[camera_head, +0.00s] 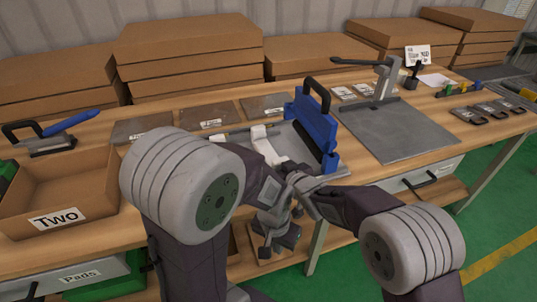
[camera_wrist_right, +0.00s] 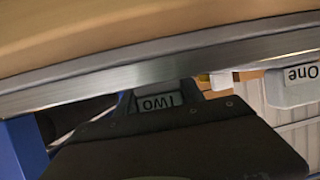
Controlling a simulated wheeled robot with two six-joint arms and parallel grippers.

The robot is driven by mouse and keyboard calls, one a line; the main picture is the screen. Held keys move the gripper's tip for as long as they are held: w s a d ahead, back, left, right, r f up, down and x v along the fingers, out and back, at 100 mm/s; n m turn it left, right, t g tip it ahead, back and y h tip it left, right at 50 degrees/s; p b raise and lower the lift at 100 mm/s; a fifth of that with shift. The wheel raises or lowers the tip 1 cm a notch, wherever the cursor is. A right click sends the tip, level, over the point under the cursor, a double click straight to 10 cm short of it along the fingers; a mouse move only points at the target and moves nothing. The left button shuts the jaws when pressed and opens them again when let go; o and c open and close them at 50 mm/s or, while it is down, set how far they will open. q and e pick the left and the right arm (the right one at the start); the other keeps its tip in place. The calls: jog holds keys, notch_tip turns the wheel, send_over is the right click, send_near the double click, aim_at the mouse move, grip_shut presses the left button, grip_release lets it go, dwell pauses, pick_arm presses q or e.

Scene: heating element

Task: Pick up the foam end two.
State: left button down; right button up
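In the right wrist view, a small grey piece labelled "TWO" (camera_wrist_right: 160,101), its lettering upside down, shows between the dark fingers of my right gripper (camera_wrist_right: 162,96). Its ends are hidden, so I cannot tell whether the fingers press on it. In the head view, both my arms meet at the front edge of the bench. My left gripper (camera_head: 278,222) points down there, its fingertips unclear. My right gripper is mostly hidden among the crossing wrist parts, and I cannot pick out the "TWO" piece there.
A pale piece labelled "One" (camera_wrist_right: 296,84) is right of the right gripper, near a metal edge (camera_wrist_right: 110,76). On the bench are a cardboard box labelled "Two" (camera_head: 82,198), a blue-barred device (camera_head: 315,130) and a grey press plate (camera_head: 400,137). Cardboard boxes (camera_head: 190,45) line the back.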

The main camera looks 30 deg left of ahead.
aim_at(276, 154)
jog(key=c, duration=0.5)
jog(key=shift+r, duration=0.3)
notch_tip(276, 154, up, 4)
jog(key=shift+r+p, duration=0.1)
jog(key=shift+p, duration=0.8)
jog(key=w+r+p+v, duration=0.1)
jog(key=w+p+v, duration=0.1)
jog(key=v, duration=1.1)
jog(key=shift+d+r, duration=0.15)
jog(key=shift+d, duration=0.25)
